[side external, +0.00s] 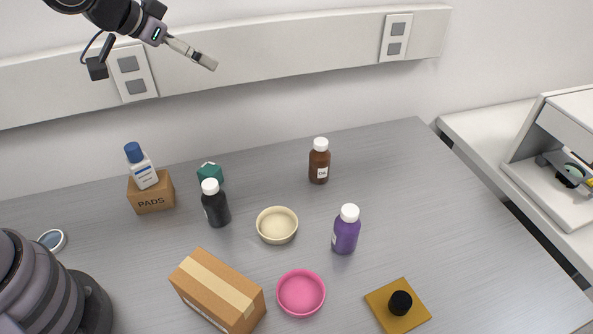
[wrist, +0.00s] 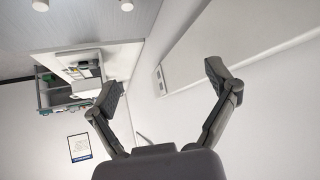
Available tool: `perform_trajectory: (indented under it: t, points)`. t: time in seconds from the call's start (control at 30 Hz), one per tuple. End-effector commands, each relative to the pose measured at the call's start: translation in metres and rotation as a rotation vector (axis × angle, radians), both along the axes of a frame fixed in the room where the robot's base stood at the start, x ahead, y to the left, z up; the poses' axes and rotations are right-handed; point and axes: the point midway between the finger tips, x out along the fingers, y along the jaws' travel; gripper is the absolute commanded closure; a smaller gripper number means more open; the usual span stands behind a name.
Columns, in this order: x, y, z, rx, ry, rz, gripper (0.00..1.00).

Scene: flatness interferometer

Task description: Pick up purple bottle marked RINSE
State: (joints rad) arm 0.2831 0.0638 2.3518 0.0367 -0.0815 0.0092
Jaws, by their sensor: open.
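The purple bottle (side external: 345,232) with a white cap stands upright on the grey bench, right of centre in the side external view. A small part of a white label shows at its left edge, too small to read. My gripper (side external: 211,65) is high above the back of the bench at upper left, in front of the wall, far from the bottle. In the wrist view my gripper (wrist: 168,84) has its two fingers spread wide with nothing between them. The wrist view shows only wall, ceiling and equipment, not the bottle.
A cream bowl (side external: 277,227), pink bowl (side external: 301,294), brown bottle (side external: 319,163) and black bottle (side external: 215,205) stand around it. A cardboard box (side external: 216,292) lies front left. A black knob sits on a yellow plate (side external: 411,318) front right. The bench's right side is clear.

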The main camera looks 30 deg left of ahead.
Motion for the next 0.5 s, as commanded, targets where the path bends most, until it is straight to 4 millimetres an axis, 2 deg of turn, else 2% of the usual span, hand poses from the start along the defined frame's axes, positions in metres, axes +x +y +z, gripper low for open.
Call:
perform_trajectory:
  t: [0.03,0.1,0.23,0.37,0.5]
  points:
    - [0.015,-0.021,-0.022,-0.004,-0.014,-0.041,0.14]
    - [0.033,-0.049,-0.047,-0.02,-0.06,-0.094,0.14]
    - [0.052,-0.101,-0.1,-0.061,-0.14,-0.19,0.14]
    - [0.05,-0.15,-0.159,-0.113,-0.217,-0.284,0.14]
    - [0.029,-0.189,-0.22,-0.177,-0.29,-0.375,0.14]
